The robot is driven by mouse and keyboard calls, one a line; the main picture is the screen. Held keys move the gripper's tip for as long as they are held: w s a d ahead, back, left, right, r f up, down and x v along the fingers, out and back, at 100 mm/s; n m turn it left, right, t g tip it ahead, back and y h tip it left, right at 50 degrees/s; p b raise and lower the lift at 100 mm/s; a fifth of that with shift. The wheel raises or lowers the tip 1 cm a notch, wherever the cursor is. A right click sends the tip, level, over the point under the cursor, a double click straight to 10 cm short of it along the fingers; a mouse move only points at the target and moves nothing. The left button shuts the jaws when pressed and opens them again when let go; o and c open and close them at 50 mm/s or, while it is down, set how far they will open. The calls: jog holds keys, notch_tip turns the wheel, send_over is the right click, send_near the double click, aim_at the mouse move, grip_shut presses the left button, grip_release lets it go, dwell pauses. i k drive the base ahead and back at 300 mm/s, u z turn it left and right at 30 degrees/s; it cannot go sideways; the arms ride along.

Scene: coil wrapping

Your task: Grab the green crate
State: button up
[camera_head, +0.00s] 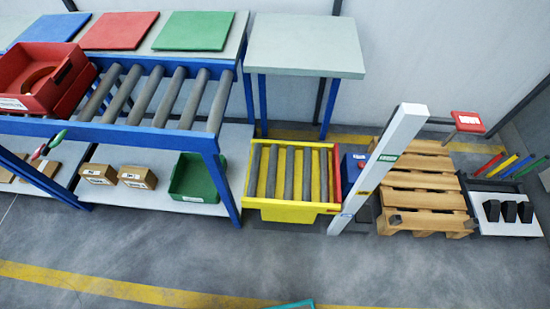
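A green crate (193,180) sits on the lower white shelf (235,140) of the blue-framed roller table, at the shelf's right end beside a blue leg. It is open-topped, upright, and looks empty from here. The blue leg stands close to its right side. My gripper is not in view.
Two cardboard boxes (137,177) stand left of the crate. A red crate (45,80) is on the rollers (150,95) above. A yellow roller cart (290,213), a white post (380,165) and a wooden pallet (425,185) stand right. The floor in front (150,250) is clear.

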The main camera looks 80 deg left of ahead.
aim_at(191, 180)
jog(key=u, duration=3.2)
